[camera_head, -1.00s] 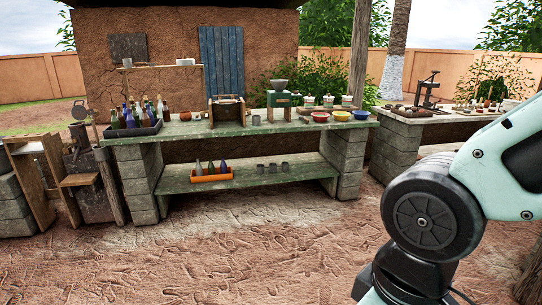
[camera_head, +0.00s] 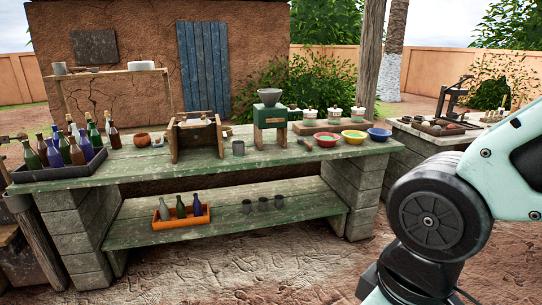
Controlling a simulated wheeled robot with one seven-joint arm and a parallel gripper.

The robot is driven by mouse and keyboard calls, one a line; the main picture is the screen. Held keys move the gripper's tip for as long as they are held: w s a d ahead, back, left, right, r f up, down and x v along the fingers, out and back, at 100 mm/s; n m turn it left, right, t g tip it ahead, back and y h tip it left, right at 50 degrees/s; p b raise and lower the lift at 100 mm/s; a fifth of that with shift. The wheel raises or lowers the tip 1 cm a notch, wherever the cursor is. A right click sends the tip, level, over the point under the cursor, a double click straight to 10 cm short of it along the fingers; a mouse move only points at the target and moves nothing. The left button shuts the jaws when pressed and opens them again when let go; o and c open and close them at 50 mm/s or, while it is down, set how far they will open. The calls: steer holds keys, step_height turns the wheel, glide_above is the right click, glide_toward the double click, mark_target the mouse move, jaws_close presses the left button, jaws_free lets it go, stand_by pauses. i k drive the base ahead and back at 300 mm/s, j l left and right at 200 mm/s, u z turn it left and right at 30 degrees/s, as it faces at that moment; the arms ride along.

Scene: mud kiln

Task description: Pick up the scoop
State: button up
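I cannot make out the scoop for certain. A small dark object (camera_head: 304,142) lies on the green wooden table (camera_head: 185,167), just left of the red bowl (camera_head: 326,139); it may be the scoop, but it is too small to tell. My gripper is out of view; only my arm's upper links show at the right edge. Nothing of mine touches the table.
The table holds a black tray of bottles (camera_head: 88,170), a wooden stand (camera_head: 197,138), a green grinder (camera_head: 270,115), a grey cup (camera_head: 238,148), and yellow (camera_head: 353,136) and blue (camera_head: 379,134) bowls. An orange crate (camera_head: 181,217) sits on the lower shelf. Ground in front is clear.

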mark_target(301, 141)
steer(key=i+u, duration=0.1)
steer(key=i, duration=0.9)
steer(key=i+l+u, duration=0.1)
steer(key=i, duration=0.85)
steer(key=i+l+u, duration=0.2)
steer(key=i+u, duration=0.15)
steer(key=i, duration=0.15)
steer(key=i+l+u, duration=0.3)
steer(key=i+l, duration=0.05)
steer(key=i, duration=0.1)
